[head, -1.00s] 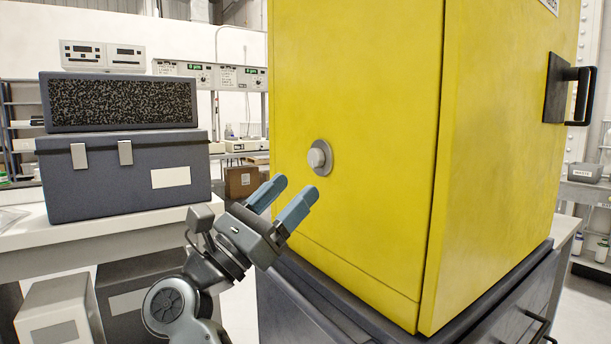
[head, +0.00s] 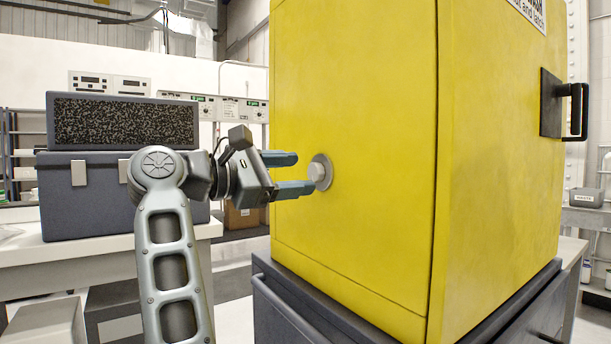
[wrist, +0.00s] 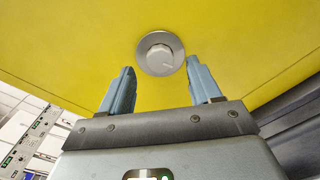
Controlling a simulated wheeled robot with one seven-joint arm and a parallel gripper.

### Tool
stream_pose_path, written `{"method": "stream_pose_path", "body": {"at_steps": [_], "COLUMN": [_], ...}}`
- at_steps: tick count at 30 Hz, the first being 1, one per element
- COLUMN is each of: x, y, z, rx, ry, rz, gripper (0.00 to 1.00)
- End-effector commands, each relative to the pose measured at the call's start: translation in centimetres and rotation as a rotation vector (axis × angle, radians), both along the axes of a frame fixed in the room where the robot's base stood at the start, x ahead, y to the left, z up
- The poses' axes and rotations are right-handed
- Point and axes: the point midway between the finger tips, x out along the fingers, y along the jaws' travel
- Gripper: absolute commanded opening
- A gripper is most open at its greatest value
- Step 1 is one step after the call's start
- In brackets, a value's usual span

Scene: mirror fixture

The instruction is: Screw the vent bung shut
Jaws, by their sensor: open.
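The vent bung (head: 317,172) is a round grey knob in a grey ring on the left side wall of the yellow cabinet (head: 355,90). In the wrist view the bung (wrist: 159,57) sits beyond the fingertips and between their lines, with a pale mark on its face. My gripper (head: 300,173) is open, its two blue fingers pointing at the bung. In the wrist view my gripper (wrist: 160,75) has nothing between its fingers. The fingertips are close to the bung; whether they touch it I cannot tell. How far the bung is screwed in does not show.
The cabinet stands on a dark grey base unit (head: 330,320). A black door handle (head: 577,110) is on its right face. A dark case (head: 90,200) and a speckled box (head: 122,122) stand on a white bench at left.

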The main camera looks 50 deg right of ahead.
Motion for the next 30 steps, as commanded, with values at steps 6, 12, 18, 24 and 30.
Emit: {"method": "stream_pose_path", "body": {"at_steps": [6,12,18,24,30], "x": [-0.7,-0.9,-0.9,-0.9,-0.9], "y": [-2.5,-3.0,-3.0,-3.0,-3.0], "z": [0.0,0.0,0.0,0.0,0.0], "rx": [-0.001,-0.002,-0.001,-0.001,-0.001], "ry": [0.001,0.002,0.002,0.002,0.002], "rz": [-0.001,0.001,0.001,0.001,0.0], "gripper": [0.63,0.63,0.6,0.41,0.22]}}
